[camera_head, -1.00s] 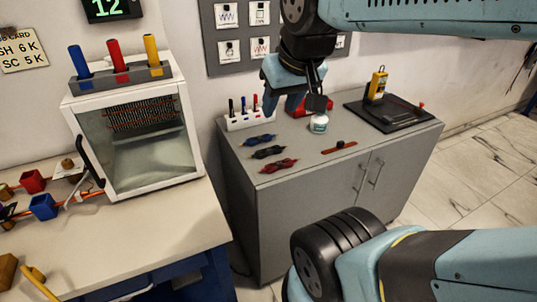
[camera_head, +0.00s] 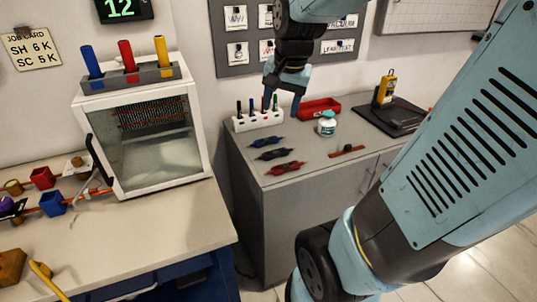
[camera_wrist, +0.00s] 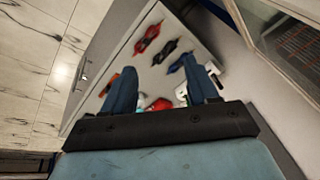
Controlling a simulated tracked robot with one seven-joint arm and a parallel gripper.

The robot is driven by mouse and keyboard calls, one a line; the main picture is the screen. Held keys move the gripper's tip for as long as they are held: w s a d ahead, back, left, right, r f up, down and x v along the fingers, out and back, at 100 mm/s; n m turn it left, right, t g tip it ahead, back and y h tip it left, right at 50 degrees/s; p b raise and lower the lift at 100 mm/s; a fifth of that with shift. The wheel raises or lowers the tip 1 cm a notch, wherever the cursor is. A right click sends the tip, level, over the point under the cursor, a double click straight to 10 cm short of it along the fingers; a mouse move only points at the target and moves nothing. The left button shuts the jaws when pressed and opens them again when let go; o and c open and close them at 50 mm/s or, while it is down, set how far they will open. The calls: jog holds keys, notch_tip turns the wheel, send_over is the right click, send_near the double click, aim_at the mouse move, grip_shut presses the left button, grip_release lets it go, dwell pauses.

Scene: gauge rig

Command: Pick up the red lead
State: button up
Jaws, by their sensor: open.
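The red lead (camera_head: 285,168) is a bundled red coil lying on the grey cabinet top, nearest the front of a row of three. It also shows in the wrist view (camera_wrist: 147,38), beyond the fingertips. The black lead (camera_head: 273,154) lies behind it, and the blue lead (camera_head: 265,141) behind that. My gripper (camera_head: 283,104) is open and empty, above the back part of the cabinet by the marker holder. In the wrist view its two blue fingers (camera_wrist: 158,63) are spread wide, apart from the leads.
A yellow meter (camera_head: 386,88) stands at the back right. A glass-fronted box (camera_head: 148,140) stands left on the bench.

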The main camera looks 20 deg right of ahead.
jog(key=w+d+f+m+g, duration=0.2)
jog(key=w+d+f+m, duration=0.25)
jog(key=w+f, duration=0.2)
jog(key=m+g, duration=0.1)
jog(key=m, duration=0.5)
send_over(286, 165)
notch_tip(286, 165, down, 8)
jog(key=f, duration=0.9)
jog(key=shift+s+d, duration=0.3)
jog(key=shift+d, duration=0.1)
jog(key=shift+w+a+f, duration=0.15)
jog(key=shift+a+f, duration=0.05)
jog(key=shift+f, duration=1.15)
jog(key=shift+w+a+f, duration=0.15)
jog(key=shift+f, duration=1.15)
jog(key=shift+c, duration=0.2)
jog(key=c, duration=0.9)
